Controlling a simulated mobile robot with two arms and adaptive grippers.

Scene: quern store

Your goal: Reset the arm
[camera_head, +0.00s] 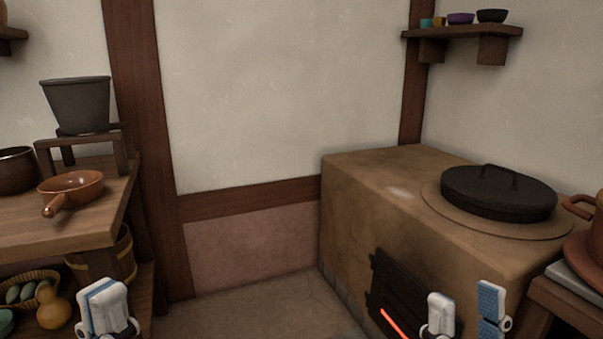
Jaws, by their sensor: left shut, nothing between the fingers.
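My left gripper (106,308) shows at the bottom left, its white and blue fingers together and holding nothing. It appears in front of the lower part of the wooden shelf table at the left. My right gripper (465,312) shows at the bottom right, its two fingers apart with nothing visible between them. It appears in front of the clay stove (375,195). Both arms behind the fingers are mostly out of the frame.
The stove has a black lid (498,193) on top and a glowing firebox (392,295). The wooden table (85,232) bears an orange pan (75,187) and a dark bucket (77,104) on a stand. Bare floor (262,308) lies between them.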

